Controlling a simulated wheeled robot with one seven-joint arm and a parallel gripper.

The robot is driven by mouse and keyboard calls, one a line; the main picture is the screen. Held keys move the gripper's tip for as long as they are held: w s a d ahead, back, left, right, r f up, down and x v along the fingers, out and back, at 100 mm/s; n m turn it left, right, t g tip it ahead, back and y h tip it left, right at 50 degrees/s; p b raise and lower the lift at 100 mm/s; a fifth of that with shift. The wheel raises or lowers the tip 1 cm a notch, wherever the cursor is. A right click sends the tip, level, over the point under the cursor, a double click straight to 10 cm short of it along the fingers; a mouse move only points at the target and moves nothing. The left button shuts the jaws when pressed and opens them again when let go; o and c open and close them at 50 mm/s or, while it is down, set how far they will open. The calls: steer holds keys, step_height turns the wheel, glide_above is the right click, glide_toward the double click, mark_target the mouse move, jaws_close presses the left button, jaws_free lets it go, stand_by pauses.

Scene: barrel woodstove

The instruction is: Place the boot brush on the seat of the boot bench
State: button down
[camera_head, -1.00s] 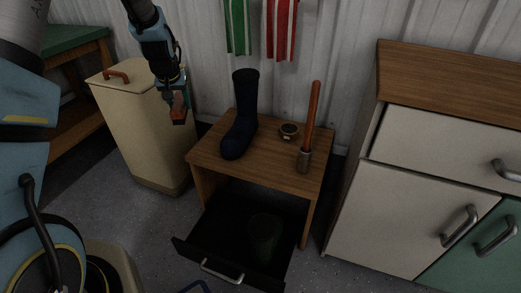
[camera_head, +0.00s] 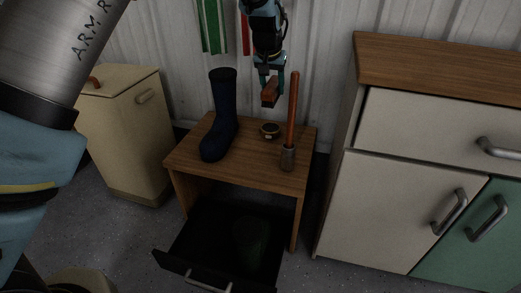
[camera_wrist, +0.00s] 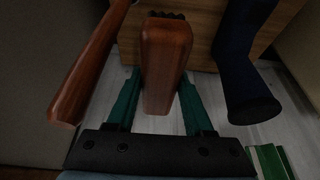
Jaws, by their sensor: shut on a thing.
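The boot brush (camera_head: 270,94) has a reddish-brown wooden back; dark bristles show at its far end in the wrist view (camera_wrist: 166,60). My gripper (camera_head: 271,80) is shut on it, with a green finger on each side in the wrist view (camera_wrist: 155,100). The brush hangs in the air above the rear of the boot bench, apart from its wooden seat (camera_head: 195,158). On the seat stand a dark blue boot (camera_head: 221,115) at left, a small round tin (camera_head: 270,130) at the back middle and an upright wooden-handled mallet (camera_head: 291,120) at right.
The bench's black drawer (camera_head: 180,262) is pulled open below, with a dark green item (camera_head: 250,245) inside. A cream bin (camera_head: 125,140) stands left. A cabinet (camera_head: 400,200) stands right. Clear seat lies between boot and mallet, toward the front.

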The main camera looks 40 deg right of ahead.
step_height(320, 180, down, 25)
steer(key=shift+r+b, duration=0.1)
steer(key=shift+b, duration=0.85)
steer(key=shift+f, duration=0.25)
steer(key=shift+c, duration=1.4)
jaws_free()
steer(key=shift+a+r, duration=0.1)
steer(key=shift+r, duration=0.45)
steer(key=p+v, duration=0.1)
steer(key=v, duration=1)
steer(key=shift+r, duration=0.1)
